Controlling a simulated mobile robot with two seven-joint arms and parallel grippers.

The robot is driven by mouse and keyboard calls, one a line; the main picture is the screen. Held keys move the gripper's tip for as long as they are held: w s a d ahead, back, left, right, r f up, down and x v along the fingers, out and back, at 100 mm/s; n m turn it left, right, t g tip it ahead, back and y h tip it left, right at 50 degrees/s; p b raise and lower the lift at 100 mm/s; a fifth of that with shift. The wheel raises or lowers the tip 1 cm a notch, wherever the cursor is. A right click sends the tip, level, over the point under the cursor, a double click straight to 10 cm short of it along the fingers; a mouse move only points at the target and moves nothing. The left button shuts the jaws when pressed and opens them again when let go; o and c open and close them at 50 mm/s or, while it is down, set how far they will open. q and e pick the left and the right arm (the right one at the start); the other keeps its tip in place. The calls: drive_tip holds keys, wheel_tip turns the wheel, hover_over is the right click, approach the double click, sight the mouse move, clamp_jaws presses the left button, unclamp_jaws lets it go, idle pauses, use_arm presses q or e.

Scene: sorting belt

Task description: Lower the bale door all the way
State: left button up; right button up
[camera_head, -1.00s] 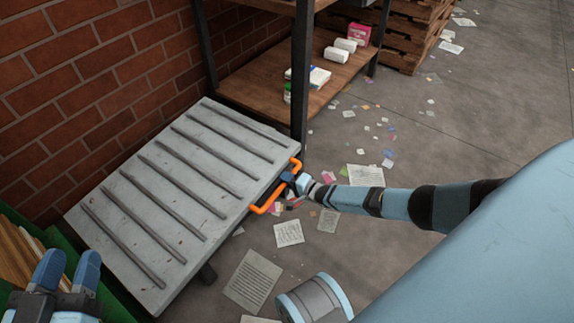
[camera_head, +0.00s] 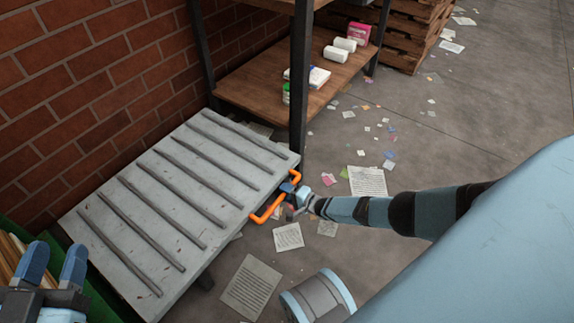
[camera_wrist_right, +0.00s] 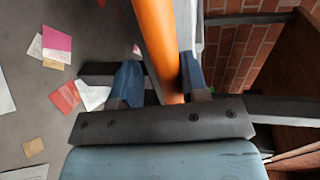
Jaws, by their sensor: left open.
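The bale door is a grey ribbed panel (camera_head: 175,205) in the head view, sticking out from the brick wall side and close to level. Its orange handle (camera_head: 268,211) is on the right edge. My right gripper (camera_head: 292,192) is at this handle. In the right wrist view the orange handle (camera_wrist_right: 158,40) runs between the two blue fingers of my right gripper (camera_wrist_right: 162,85), which are closed around it. My left gripper (camera_head: 54,262) is open and empty at the lower left, apart from the door.
A green container (camera_head: 95,296) stands at the lower left beside the door. A wooden shelf (camera_head: 260,95) with a dark post (camera_head: 299,90) stands just behind the door. Papers (camera_head: 252,287) and scraps lie on the floor. Wooden crates (camera_head: 405,45) are at the back.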

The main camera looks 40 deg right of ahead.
drive_tip(key=shift+o, duration=0.4)
drive_tip(key=shift+s+a+f, duration=0.1)
drive_tip(key=shift+f, duration=0.2)
use_arm(q)
drive_tip(key=shift+w+d+f, duration=0.1)
drive_tip(key=shift+w+f, duration=0.05)
drive_tip(key=shift+w, duration=0.05)
use_arm(e)
drive_tip(key=shift+r, duration=0.15)
drive_tip(key=shift+s+r+p, duration=0.15)
drive_tip(key=shift+s+p, duration=0.1)
drive_tip(key=shift+p, duration=0.1)
use_arm(q)
drive_tip(key=s+n+p, duration=0.1)
drive_tip(key=s+d+n+g+p, duration=0.1)
drive_tip(key=p, duration=0.1)
drive_tip(key=f+n+g+y+p, duration=0.1)
drive_tip(key=n+p, duration=0.1)
drive_tip(key=shift+s+d, duration=0.35)
drive_tip(key=shift+s, duration=0.05)
use_arm(e)
drive_tip(key=v, duration=1.3)
use_arm(q)
drive_tip(key=shift+r, duration=0.35)
